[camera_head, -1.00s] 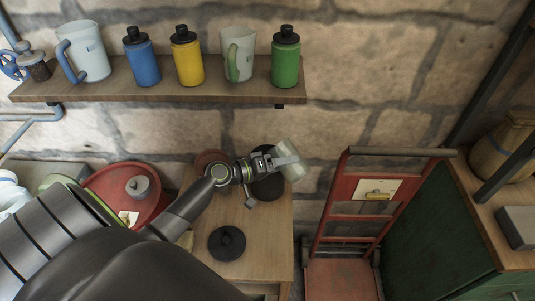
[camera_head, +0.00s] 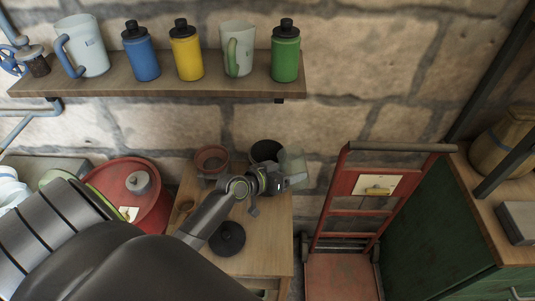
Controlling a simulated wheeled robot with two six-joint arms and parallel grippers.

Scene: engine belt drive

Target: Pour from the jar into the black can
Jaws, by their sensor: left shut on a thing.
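My left gripper (camera_head: 282,183) is shut on a pale, see-through jar (camera_head: 293,165) above the right back part of the wooden table. The black can (camera_head: 265,150) stands open at the back of the table, just left of the jar. The jar overlaps the can's right side in this view, and I cannot tell whether they touch. The gripper and wrist hide the can's lower front. What the jar holds is not clear. My right gripper is not in view.
A round black lid (camera_head: 227,238) lies on the wooden table (camera_head: 265,240). A reddish open pot (camera_head: 211,160) stands left of the can. A red drum (camera_head: 132,190) is to the left, a red hand truck (camera_head: 355,205) to the right. A shelf (camera_head: 165,85) holds bottles and jugs above.

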